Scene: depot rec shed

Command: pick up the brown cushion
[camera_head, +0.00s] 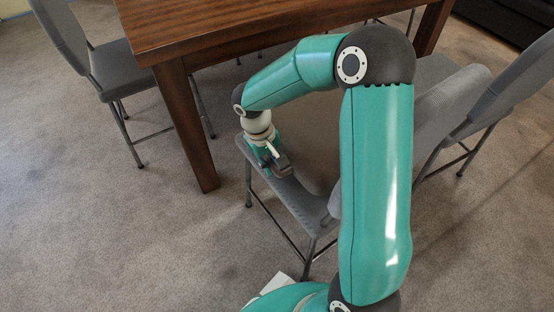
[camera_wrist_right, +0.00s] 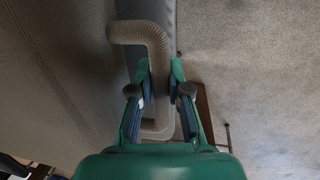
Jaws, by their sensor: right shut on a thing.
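The brown cushion (camera_head: 315,145) stands on or against the grey chair seat (camera_head: 288,192) in the head view, partly hidden by my right arm. In the right wrist view its broad brown face (camera_wrist_right: 70,60) fills the left side, with a bent beige tube-like loop beside it that looks like its handle. My right gripper (camera_head: 278,164) is at the cushion's left side, above the seat. In the wrist view the right gripper's fingers (camera_wrist_right: 160,80) are shut on this loop, one on each side. Whether the cushion touches the seat is hard to tell. My left gripper is out of view.
A brown wooden table (camera_head: 200,25) stands behind, its near leg (camera_head: 188,125) left of the gripper. Grey folding chairs stand at the left (camera_head: 115,70) and right (camera_head: 515,85). The carpet at the left (camera_head: 80,220) is clear.

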